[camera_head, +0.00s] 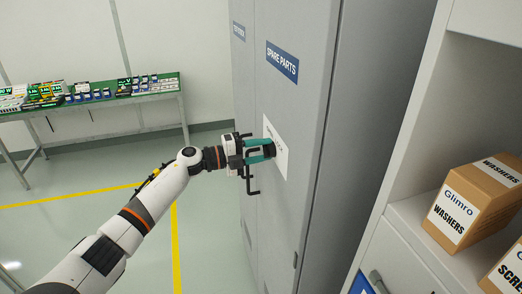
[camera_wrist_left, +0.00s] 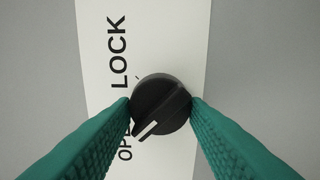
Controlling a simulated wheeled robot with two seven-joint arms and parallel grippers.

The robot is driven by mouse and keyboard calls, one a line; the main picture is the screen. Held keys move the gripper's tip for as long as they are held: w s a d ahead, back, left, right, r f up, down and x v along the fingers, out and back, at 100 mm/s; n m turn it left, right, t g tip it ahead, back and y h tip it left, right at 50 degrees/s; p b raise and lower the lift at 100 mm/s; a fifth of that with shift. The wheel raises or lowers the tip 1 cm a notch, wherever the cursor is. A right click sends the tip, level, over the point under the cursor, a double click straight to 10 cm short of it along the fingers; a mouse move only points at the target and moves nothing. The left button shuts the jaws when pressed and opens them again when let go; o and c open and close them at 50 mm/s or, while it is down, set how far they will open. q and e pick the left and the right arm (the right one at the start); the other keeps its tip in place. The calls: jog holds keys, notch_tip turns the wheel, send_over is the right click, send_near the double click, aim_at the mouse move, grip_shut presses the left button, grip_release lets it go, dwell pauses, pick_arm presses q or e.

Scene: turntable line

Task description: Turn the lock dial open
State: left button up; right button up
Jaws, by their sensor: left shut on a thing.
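The black lock dial (camera_wrist_left: 160,105) sits on a white label plate (camera_wrist_left: 150,45) that reads LOCK and, partly hidden, OPE. Its white pointer mark points to the lower left in the left wrist view, near the OPE lettering. In the head view the plate (camera_head: 280,150) is on the grey cabinet door, below the SPARE PARTS sign. My left gripper (camera_head: 268,149) reaches the dial there, and the dial is mostly hidden by the fingers. In the wrist view its two teal fingers (camera_wrist_left: 160,110) are shut on the dial, one on each side. My right gripper is not in view.
The tall grey cabinet (camera_head: 290,110) stands upright before me. At the right a white shelf unit (camera_head: 420,215) holds cardboard boxes, one marked WASHERS (camera_head: 470,210). A green-topped table (camera_head: 95,98) with small packages stands at the back left. The floor between is clear.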

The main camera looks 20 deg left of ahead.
pick_arm(q)
jog(key=o, duration=0.9)
jog(key=shift+o, duration=0.2)
jog(key=b+v, duration=0.6)
jog(key=v, duration=0.6)
jog(key=shift+f, duration=0.1)
